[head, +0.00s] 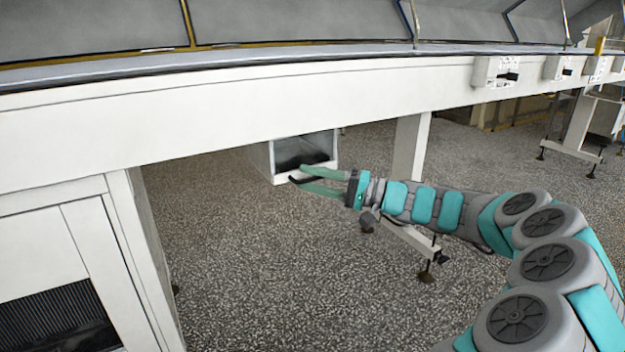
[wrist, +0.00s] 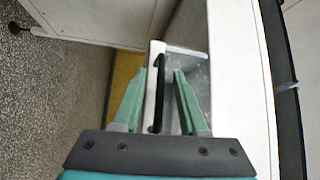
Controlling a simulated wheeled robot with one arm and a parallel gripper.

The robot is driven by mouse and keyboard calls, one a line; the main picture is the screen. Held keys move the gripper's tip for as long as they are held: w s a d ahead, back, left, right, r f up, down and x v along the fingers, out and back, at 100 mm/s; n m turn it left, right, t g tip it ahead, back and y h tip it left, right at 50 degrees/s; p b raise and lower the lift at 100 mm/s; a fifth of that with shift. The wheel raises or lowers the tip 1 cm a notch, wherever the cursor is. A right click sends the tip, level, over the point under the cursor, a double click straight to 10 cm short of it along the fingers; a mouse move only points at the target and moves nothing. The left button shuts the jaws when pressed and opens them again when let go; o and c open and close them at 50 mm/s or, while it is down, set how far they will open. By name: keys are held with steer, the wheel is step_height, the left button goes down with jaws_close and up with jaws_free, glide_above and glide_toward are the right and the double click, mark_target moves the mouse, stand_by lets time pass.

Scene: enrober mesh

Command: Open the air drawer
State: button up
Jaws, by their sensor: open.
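The air drawer (head: 270,162) is a white box with a dark inside, below the long white beam in the head view. In the wrist view its narrow white front (wrist: 151,95) carries a black bar handle (wrist: 159,85), with a grey surface beside it. How far the drawer stands out is unclear. My gripper (head: 294,178) is open at the drawer's front; its green fingers also show in the wrist view (wrist: 160,75). The handle lies between the spread fingers, nearer the left one. I cannot tell whether a finger touches it.
The white beam (head: 250,104) runs across above the drawer and my gripper. A white leg (head: 410,145) stands right of the drawer. A white cabinet (head: 85,250) with a dark grille is at the left. Speckled floor (head: 240,260) below is mostly clear.

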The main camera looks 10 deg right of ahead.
steer(key=shift+c, duration=0.4)
jaws_close()
stand_by(0.9)
